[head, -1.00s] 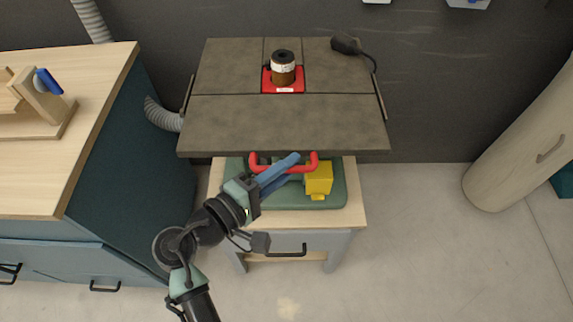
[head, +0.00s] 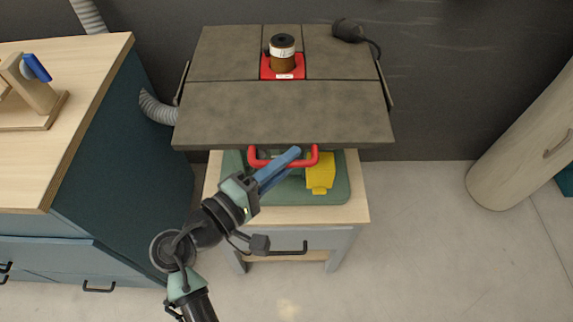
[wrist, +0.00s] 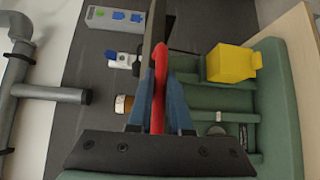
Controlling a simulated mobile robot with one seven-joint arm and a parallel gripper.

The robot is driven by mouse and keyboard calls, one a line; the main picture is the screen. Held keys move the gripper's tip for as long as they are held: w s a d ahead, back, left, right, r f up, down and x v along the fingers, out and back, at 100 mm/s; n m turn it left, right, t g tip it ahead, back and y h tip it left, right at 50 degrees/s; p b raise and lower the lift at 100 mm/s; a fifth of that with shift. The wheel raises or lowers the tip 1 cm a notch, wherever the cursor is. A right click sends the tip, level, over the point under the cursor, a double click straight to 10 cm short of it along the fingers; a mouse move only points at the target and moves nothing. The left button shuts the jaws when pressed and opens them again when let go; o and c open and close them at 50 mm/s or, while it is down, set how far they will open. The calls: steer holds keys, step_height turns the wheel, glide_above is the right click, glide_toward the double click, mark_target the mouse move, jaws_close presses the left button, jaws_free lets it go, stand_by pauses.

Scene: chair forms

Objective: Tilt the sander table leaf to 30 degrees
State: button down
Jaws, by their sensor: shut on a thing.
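The sander table leaf is the grey-brown front panel (head: 280,115) of the tabletop, with a seam behind it. A red handle (head: 309,163) hangs below its front edge. My gripper (head: 295,153) reaches in from the lower left, its blue fingers at the handle. In the wrist view, the fingers are shut on the red handle (wrist: 158,88), one on each side. The dark edge of the leaf (wrist: 151,30) shows beside the handle there. The leaf's exact angle cannot be read, and its underside is hidden in the head view.
A spindle (head: 283,54) stands in a red insert (head: 298,66) behind the leaf. A yellow box (head: 321,172) sits on the green base (head: 337,195) below. A workbench (head: 75,110) stands left, with a grey hose (head: 157,107) beside it.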

step_height(320, 180, down, 7)
steer(key=w+m+t+h+b, duration=0.2)
steer(key=m+b, duration=0.1)
steer(key=b, duration=1.2)
steer(key=shift+w, duration=0.15)
steer(key=shift+f+m+b, duration=0.1)
steer(key=shift+m+b, duration=0.2)
steer(key=c, duration=0.9)
jaws_free()
steer(key=shift+o, duration=0.2)
steer(key=shift+a, duration=0.1)
